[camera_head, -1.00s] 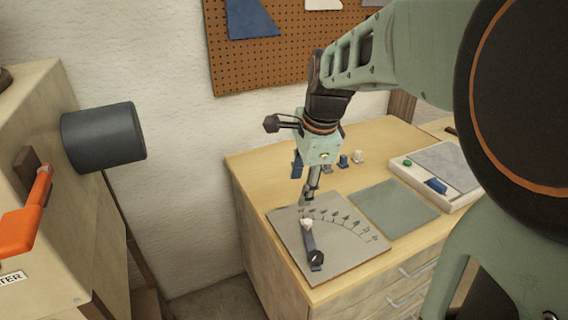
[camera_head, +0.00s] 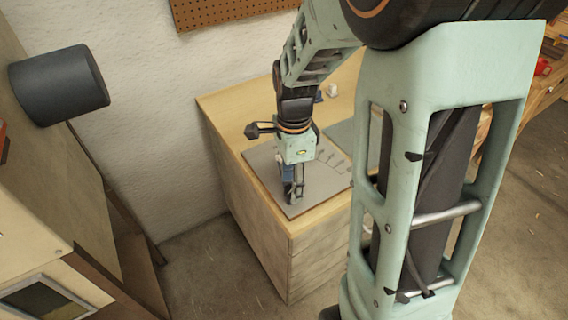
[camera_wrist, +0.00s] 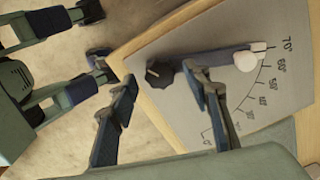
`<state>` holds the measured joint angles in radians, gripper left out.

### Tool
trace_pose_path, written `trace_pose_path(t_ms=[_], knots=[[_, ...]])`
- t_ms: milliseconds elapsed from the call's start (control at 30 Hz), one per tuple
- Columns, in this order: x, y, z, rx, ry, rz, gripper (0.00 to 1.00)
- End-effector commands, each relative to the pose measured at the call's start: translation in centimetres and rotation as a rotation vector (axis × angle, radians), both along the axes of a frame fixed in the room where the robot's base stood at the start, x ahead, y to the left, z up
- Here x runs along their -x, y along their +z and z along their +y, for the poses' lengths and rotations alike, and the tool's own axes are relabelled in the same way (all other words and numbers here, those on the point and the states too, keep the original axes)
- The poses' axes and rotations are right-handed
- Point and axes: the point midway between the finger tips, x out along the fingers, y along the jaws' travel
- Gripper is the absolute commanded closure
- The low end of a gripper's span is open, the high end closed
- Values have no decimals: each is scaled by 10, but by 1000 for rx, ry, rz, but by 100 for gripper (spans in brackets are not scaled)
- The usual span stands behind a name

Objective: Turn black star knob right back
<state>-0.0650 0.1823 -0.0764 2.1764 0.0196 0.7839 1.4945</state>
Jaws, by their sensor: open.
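The black star knob (camera_wrist: 160,73) sits at the pivot of a dark blue-grey lever (camera_wrist: 208,61) on a grey plate (camera_wrist: 183,122). The lever's white tip (camera_wrist: 252,60) lies near the 70° end of the printed degree scale. My gripper (camera_wrist: 162,79) is open, with one finger to the left of the knob and the other to its right. I cannot tell whether either finger touches it. In the head view my gripper (camera_head: 293,197) is low over the near part of the plate (camera_head: 325,180) and hides the knob.
The plate lies on a wooden bench (camera_head: 245,110) with a drop at its front and left edges. A dark cylinder (camera_head: 60,83) juts from a cabinet at the left. Small pegs, one white (camera_head: 333,90), stand behind the plate. A pegboard (camera_head: 220,10) hangs on the wall.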

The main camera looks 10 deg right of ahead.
Motion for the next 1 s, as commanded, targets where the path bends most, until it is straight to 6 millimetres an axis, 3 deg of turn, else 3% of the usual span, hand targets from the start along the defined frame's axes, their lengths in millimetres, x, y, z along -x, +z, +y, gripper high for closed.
trace_pose_path(t_ms=[133, 400, 800, 1000], knots=[[1, -10, 0, 0, 0, 1, 56], [0, -10, 0, 0, 0, -1, 56], [0, -10, 0, 0, 0, 0, 98], [0, -10, 0, 0, 12, -1, 98]])
